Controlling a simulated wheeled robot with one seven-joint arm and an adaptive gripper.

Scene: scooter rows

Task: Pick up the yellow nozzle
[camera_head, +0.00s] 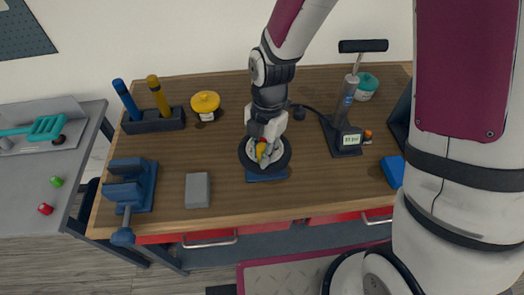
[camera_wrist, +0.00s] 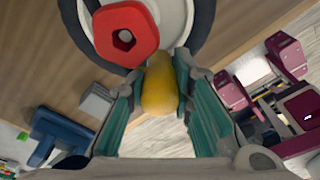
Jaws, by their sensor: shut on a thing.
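The yellow nozzle (camera_wrist: 160,88) is between the two green-padded fingers of my gripper (camera_wrist: 160,100) in the wrist view. The fingers touch it from both sides, so my gripper is shut on it. In the head view the yellow nozzle (camera_head: 261,147) shows as a small yellow patch at my gripper (camera_head: 263,153), over the wheel. My fingers partly cover it there. I cannot tell whether the nozzle still touches the wheel.
The black-tyred wheel (camera_head: 284,160) lies on a blue stand (camera_head: 267,175); a red hexagonal part (camera_wrist: 125,35) sits at its hub. A floor pump (camera_head: 343,125) stands right. A grey block (camera_head: 197,190) and blue vise (camera_head: 130,188) are left. Bench (camera_head: 225,195) is clear between them.

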